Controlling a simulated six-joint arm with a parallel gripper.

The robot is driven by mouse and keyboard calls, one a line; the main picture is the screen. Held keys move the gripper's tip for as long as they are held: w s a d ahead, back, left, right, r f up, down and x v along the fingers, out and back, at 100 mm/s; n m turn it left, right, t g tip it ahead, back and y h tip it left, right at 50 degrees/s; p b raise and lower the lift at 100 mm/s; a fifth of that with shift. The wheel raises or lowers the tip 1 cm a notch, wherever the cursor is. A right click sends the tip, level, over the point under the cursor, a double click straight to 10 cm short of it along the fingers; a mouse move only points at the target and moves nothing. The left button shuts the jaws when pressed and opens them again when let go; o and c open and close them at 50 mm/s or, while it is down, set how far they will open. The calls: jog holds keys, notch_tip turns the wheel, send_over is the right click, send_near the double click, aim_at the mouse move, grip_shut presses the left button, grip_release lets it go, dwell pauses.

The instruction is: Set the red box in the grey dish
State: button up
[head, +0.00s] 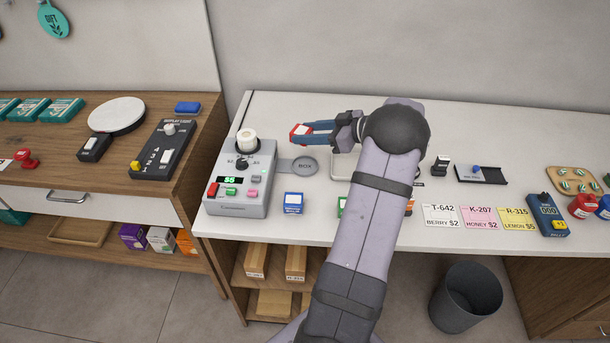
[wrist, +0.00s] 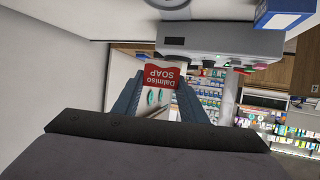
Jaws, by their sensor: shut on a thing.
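My gripper (head: 308,132) is shut on a small red and white box (head: 297,130), held at its fingertips. The wrist view shows the box (wrist: 161,77) between the two fingers, with its red face and the word "SOAP" visible. The round grey dish (head: 305,159), marked "BOX", sticks out from the right side of the grey machine. In the head view the box shows above the dish and a little to its left, apart from it. A piece of the round dish (wrist: 168,4) seems to show at the top edge of the wrist view.
The grey machine (head: 238,190) with buttons and a white knob stands just left of the dish. A blue and white box (head: 293,203) lies in front. My arm covers part of a pale tray (head: 343,168) to the right. Price cards (head: 440,216) lie along the counter's front.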

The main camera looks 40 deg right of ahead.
aim_at(311, 168)
jog(key=shift+s+d+h, duration=0.1)
jog(key=shift+d+h, duration=0.2)
jog(key=shift+d, duration=0.3)
jog(key=shift+f+p, duration=0.85)
jog(key=shift+f, duration=4.1)
jog(key=shift+f, duration=0.25)
jog(key=o, duration=1.1)
jog(key=shift+r, duration=0.25)
jog(key=b+v, duration=0.3)
jog(key=v, duration=0.9)
